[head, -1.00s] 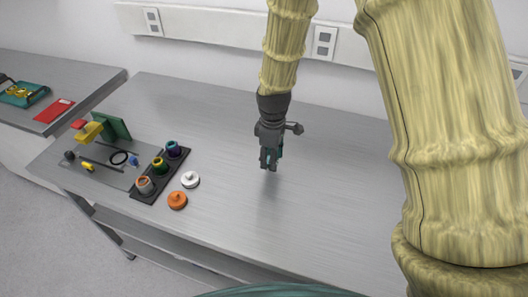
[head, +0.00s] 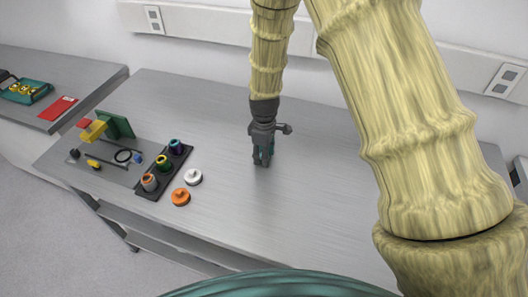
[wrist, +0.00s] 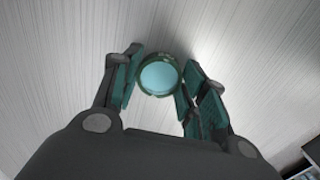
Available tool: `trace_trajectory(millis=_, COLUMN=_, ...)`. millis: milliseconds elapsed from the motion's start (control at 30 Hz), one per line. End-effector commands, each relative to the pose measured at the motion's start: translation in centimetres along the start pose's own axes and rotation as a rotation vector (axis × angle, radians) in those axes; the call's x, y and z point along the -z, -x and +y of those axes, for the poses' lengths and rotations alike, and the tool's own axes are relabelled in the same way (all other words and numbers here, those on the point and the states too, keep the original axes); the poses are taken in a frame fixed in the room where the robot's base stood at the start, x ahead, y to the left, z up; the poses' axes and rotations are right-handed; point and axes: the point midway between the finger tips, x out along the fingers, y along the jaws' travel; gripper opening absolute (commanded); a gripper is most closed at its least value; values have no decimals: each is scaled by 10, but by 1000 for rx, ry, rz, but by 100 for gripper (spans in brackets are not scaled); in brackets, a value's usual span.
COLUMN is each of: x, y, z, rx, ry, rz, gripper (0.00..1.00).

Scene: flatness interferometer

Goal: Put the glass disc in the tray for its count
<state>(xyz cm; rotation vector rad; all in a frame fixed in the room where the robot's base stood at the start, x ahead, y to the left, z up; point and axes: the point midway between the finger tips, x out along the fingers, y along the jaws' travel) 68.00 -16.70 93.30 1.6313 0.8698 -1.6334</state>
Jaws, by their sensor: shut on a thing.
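In the wrist view, my gripper (wrist: 155,85) is shut on the glass disc (wrist: 158,77), a pale blue round pane with a dark green rim. The disc sits between the teal finger pads. In the head view, my gripper (head: 263,160) points down over the middle of the steel bench, and the disc cannot be made out there. A teal tray (head: 40,97) with yellow things in it lies on the far left bench, beside a red flat piece (head: 57,108). I cannot tell which tray matches the disc's count.
A dark rack (head: 149,195) holds three coloured pots left of my gripper. A white knobbed lid (head: 193,177) and an orange one (head: 181,197) lie beside it. A green upright block (head: 117,125) with a yellow part stands behind. The bench (head: 225,110) around my gripper is clear.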

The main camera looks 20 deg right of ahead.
Motion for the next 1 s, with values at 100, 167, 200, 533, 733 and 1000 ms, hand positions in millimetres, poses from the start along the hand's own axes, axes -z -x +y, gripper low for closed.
trace_trajectory(millis=100, x=0, y=0, z=0, rx=-1, ry=0, rz=0, gripper=18)
trace_trajectory(millis=167, x=0, y=0, z=0, rx=-1, ry=0, rz=0, gripper=18)
trace_trajectory(millis=200, x=0, y=-1, z=0, rx=0, ry=0, rz=0, gripper=18)
trace_trajectory(millis=533, x=0, y=-2, z=0, rx=0, ry=0, rz=0, gripper=64)
trace_trajectory(millis=733, x=0, y=-2, z=0, rx=-1, ry=0, rz=0, gripper=64)
trace_trajectory(millis=1000, x=1, y=13, z=1, rx=-2, ry=-1, rz=2, gripper=64)
